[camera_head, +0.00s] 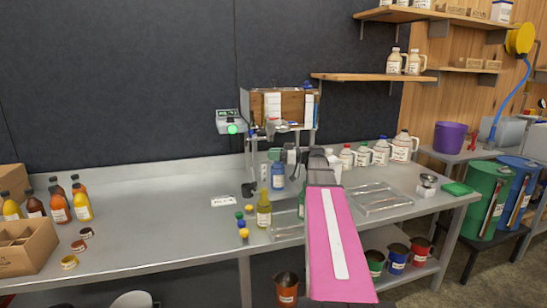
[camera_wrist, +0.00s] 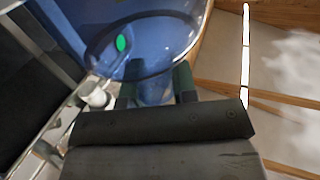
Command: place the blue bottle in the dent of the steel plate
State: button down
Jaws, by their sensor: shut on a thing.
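The blue bottle (camera_head: 278,178) is upright in the middle of the head view, in front of the wooden-topped stand. My gripper (camera_head: 279,157) is at its top, with the pink-covered arm reaching toward it. In the wrist view the gripper's two dark fingers (camera_wrist: 156,88) are shut on the narrow part of the blue bottle (camera_wrist: 150,35), whose wide translucent body fills the upper middle. I cannot tell whether the bottle's base touches anything. I cannot make out the dent of the steel plate; my arm hides part of the counter.
A yellow-green bottle (camera_head: 264,210) stands close in front on the steel counter (camera_head: 165,225), near small coloured caps (camera_head: 242,226) and a dark cup (camera_head: 248,189). A clear tray (camera_head: 383,199) lies right of my arm. White-labelled jugs (camera_head: 381,152) stand behind. The counter's left middle is clear.

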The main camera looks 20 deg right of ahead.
jog(key=shift+f, duration=0.45)
jog(key=c, duration=0.9)
grip_release()
jog(key=v, duration=1.2)
